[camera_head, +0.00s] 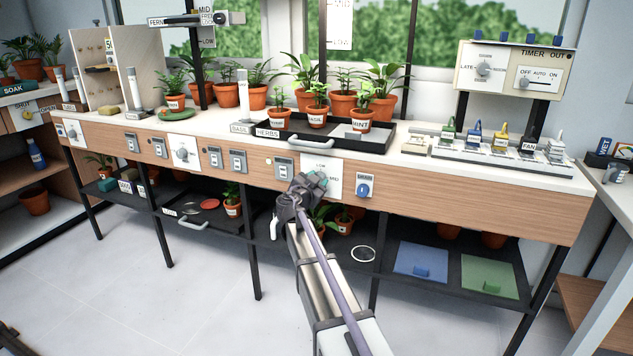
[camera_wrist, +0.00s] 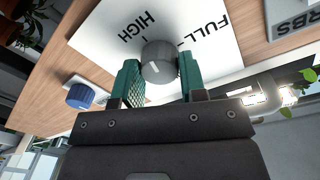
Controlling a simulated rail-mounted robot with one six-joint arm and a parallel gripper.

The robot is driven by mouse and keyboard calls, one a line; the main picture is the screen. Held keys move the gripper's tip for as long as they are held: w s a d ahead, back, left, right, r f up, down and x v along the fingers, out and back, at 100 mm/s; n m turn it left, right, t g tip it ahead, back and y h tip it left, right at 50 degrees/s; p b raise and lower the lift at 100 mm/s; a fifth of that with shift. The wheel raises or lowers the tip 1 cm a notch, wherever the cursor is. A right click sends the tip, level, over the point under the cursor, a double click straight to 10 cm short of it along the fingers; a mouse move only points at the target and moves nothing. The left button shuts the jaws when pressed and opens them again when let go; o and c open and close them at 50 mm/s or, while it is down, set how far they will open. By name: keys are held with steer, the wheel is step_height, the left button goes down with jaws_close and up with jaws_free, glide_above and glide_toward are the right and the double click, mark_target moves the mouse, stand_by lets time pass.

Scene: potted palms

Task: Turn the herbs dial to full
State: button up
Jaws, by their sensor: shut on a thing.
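The herbs dial is a round grey knob (camera_wrist: 159,63) on a white plate (camera_wrist: 105,38) printed HIGH and FULL in the wrist view. A short white mark shows on the knob's face, on the side away from those words; which setting it points at I cannot tell. My gripper (camera_wrist: 157,80) is shut on the knob, one green finger on each side. In the head view my gripper (camera_head: 314,182) is at the bench front, over the white plate (camera_head: 333,171) with LOW on it, and hides the knob.
A blue knob (camera_head: 364,187) sits on a small plate just right of my gripper; it also shows in the wrist view (camera_wrist: 80,95). A black tray (camera_head: 373,146) with potted plants and a projecting handle (camera_head: 310,145) is above. Potted plants stand on the lower shelf.

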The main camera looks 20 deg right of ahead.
steer(key=m, duration=1.1)
steer(key=shift+y+p, duration=0.3)
steer(key=shift+m, duration=0.3)
steer(key=o, duration=0.9)
steer(key=shift+s, duration=0.1)
steer(key=v, duration=1)
steer(key=shift+s+a+p, duration=0.2)
steer(key=shift+s+p, duration=0.1)
steer(key=shift+p, duration=0.05)
